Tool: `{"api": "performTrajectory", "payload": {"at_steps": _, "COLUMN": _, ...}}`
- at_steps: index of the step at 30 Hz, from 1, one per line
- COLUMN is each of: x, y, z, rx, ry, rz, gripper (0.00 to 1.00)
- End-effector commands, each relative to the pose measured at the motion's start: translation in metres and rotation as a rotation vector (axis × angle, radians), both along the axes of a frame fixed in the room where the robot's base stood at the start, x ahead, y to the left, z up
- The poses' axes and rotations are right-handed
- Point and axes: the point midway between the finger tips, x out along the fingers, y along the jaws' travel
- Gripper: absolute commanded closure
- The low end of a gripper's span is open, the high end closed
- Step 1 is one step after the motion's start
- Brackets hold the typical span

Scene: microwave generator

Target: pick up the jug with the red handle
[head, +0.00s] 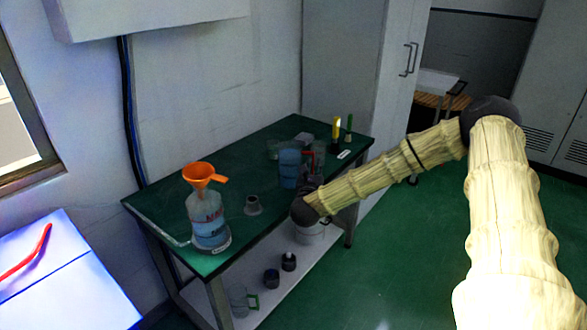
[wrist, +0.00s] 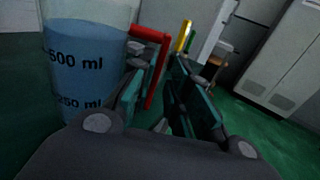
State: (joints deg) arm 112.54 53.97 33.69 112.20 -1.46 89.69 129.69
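The jug with the red handle (head: 289,168) stands upright on the green tabletop (head: 240,170), near its front edge. It is clear with blue liquid, and its 500 ml and 250 ml marks show in the wrist view (wrist: 80,75). Its red handle (wrist: 158,68) faces right. My gripper (wrist: 160,92) is open beside the jug on the handle side. The handle's upright bar shows in the gap between the fingers, closer to the left finger. Contact cannot be told. In the head view my gripper (head: 309,180) is dark and partly hidden by my wrist.
A bottle with blue liquid (head: 209,225) carries an orange funnel (head: 200,174) at the table's left. Yellow (head: 336,127) and green items stand behind right. A green-handled jug (head: 240,300) and dark containers are on the lower shelf.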

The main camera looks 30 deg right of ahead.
Motion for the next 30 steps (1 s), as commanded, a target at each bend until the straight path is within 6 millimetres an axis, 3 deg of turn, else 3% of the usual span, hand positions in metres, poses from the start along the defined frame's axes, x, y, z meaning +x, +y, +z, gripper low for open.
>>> {"api": "performTrajectory", "payload": {"at_steps": 7, "x": 0.026, "y": -0.017, "z": 0.002, "rx": -0.002, "ry": 0.000, "rz": -0.001, "gripper": 0.82}}
{"api": "performTrajectory", "payload": {"at_steps": 17, "x": 0.031, "y": -0.022, "z": 0.001, "rx": 0.000, "ry": 0.000, "rz": 0.000, "gripper": 0.82}}
{"api": "performTrajectory", "payload": {"at_steps": 21, "x": 0.031, "y": -0.021, "z": 0.001, "rx": -0.001, "ry": 0.001, "rz": 0.000, "gripper": 1.00}}
{"api": "performTrajectory", "payload": {"at_steps": 30, "x": 0.032, "y": -0.021, "z": 0.003, "rx": -0.001, "ry": -0.003, "rz": 0.000, "gripper": 1.00}}
